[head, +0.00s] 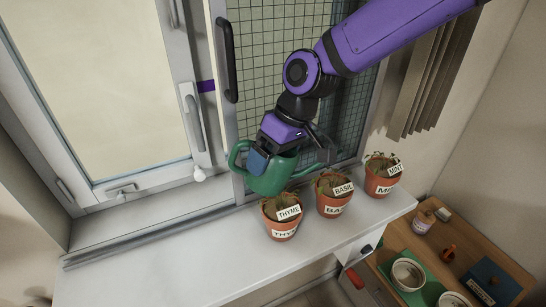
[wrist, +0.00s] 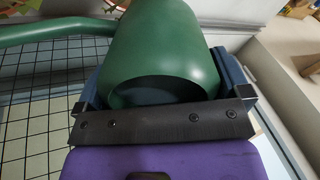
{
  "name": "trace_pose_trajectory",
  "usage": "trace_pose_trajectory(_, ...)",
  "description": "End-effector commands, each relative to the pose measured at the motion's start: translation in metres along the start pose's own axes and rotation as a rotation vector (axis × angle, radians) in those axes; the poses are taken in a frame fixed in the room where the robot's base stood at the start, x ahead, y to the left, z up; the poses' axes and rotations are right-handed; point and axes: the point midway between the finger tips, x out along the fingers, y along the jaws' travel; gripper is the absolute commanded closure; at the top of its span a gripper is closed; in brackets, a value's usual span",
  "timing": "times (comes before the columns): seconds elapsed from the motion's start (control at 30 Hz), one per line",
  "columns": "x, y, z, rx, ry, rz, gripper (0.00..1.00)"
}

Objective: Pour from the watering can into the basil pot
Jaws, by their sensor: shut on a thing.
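The green watering can (head: 268,182) is in my gripper (head: 272,158), above the sill and just behind the thyme pot. A loop handle shows on its left. A thin green part, apparently the spout, reaches right towards the basil pot, partly hidden by my gripper. In the wrist view the can's body (wrist: 165,45) fills the space between my blue finger pads, and a green tube runs off to the upper left. The basil pot (head: 333,207) is terracotta with a white BASIL label and stands upright in the middle of three pots. I see no water flowing.
The thyme pot (head: 282,230) stands left of the basil and the mint pot (head: 381,186) right of it, on the white sill (head: 160,265). A gridded window screen (head: 262,85) is close behind. A wooden table (head: 465,260) with bowls is lower right. The sill's left is clear.

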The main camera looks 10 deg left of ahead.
Motion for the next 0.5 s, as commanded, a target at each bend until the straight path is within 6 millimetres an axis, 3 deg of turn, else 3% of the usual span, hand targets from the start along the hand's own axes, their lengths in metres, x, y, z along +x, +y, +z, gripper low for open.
trace_pose_trajectory(0.5, -0.0058, -0.0009, -0.0013, 0.001, 0.025, -0.031, 0.82)
